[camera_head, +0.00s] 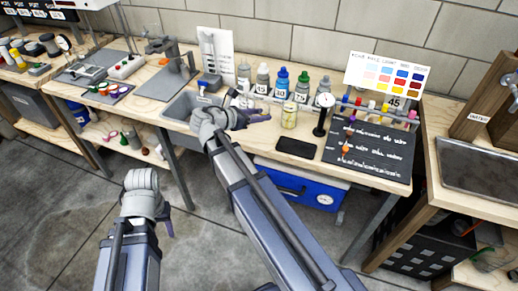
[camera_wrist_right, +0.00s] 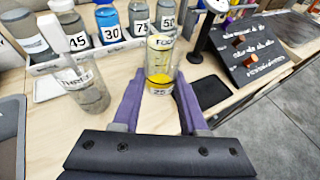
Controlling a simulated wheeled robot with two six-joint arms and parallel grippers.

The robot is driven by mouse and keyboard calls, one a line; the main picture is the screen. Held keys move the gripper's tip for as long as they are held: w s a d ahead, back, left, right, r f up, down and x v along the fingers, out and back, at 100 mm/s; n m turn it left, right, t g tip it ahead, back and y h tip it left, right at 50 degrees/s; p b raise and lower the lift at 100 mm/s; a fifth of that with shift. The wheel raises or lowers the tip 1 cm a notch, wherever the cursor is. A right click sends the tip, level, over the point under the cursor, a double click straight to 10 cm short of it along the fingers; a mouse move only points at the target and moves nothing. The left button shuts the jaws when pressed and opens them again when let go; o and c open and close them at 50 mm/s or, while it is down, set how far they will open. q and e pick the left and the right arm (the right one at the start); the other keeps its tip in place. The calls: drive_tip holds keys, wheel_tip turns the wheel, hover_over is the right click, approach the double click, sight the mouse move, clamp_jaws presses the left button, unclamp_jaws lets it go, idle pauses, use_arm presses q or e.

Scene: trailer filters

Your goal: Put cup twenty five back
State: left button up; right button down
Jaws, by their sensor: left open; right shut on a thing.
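In the head view the cup (camera_head: 289,117) is just right of my right gripper (camera_head: 262,117), over the wooden bench, in front of the bottle row. I cannot tell whether its base touches the bench. My left gripper (camera_head: 167,217) is low at the left, away from the bench, and empty; its fingers are mostly hidden.
Numbered bottles (camera_wrist_right: 104,24) stand in a row behind the cup. A clear cup labelled "THREE" (camera_wrist_right: 84,88) is left of my right gripper. A dial gauge on a stand (camera_head: 323,112), a dark flat pad (camera_head: 297,152) and a black board (camera_head: 368,150) are to the right.

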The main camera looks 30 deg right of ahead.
drive_tip(key=b, duration=0.6)
hover_over(260, 142)
drive_tip(key=shift+w+f, duration=0.15)
drive_tip(key=shift+f, duration=3.05)
drive_tip(key=shift+f, duration=0.1)
wheel_tip(260, 142, down, 4)
drive_tip(key=b, duration=0.4)
drive_tip(key=shift+r, duration=0.25)
drive_tip(key=shift+f, duration=0.2)
drive_tip(key=shift+c, duration=2.2)
unclamp_jaws()
drive_tip(key=shift+r, duration=0.15)
